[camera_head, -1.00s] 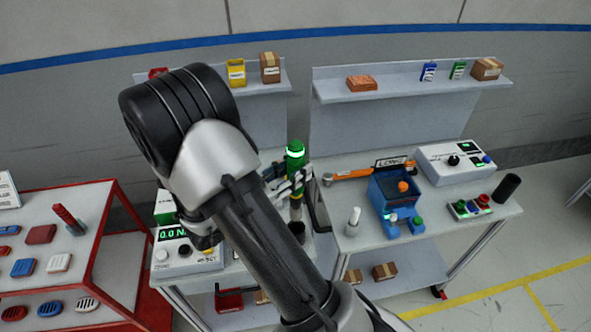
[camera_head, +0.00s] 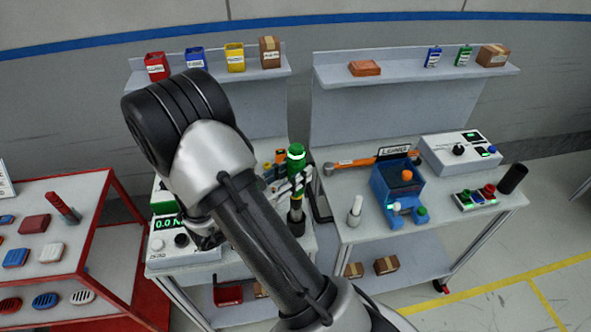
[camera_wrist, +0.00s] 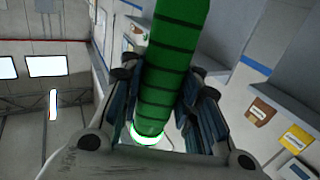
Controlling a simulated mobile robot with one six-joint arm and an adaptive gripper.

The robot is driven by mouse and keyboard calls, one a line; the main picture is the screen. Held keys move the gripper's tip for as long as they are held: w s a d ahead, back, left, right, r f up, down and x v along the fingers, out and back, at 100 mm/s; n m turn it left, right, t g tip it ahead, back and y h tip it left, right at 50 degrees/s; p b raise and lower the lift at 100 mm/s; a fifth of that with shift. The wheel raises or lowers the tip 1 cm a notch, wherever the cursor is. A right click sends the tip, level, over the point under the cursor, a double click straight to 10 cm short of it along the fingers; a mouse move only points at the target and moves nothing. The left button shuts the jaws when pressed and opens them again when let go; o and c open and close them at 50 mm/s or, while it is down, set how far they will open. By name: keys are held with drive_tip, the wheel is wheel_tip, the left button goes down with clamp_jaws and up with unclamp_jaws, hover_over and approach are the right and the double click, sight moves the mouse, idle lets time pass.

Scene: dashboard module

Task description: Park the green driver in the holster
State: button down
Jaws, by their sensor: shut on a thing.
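The green driver (camera_head: 296,158) stands upright over the left bench in the head view, with a bright ring near its top and a yellow-and-black lower part. My gripper (camera_head: 291,184) is shut on it from the left. In the wrist view the driver's ribbed green body (camera_wrist: 172,65) lies between the two finger pads of my gripper (camera_wrist: 165,105).
My arm hides much of the left bench (camera_head: 168,266). A display box (camera_head: 170,240) stands at its left. The right bench (camera_head: 345,247) holds a blue fixture (camera_head: 396,185), an orange wrench (camera_head: 350,163) and a white bottle (camera_head: 355,211). A red rack (camera_head: 88,232) stands left.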

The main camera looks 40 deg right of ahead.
drive_tip(key=shift+f+b, duration=1.9)
drive_tip(key=shift+f, duration=1)
drive_tip(key=shift+f+b, duration=0.35)
drive_tip(key=shift+f, duration=0.25)
drive_tip(key=c, duration=1.1)
unclamp_jaws()
drive_tip(key=shift+f, duration=0.1)
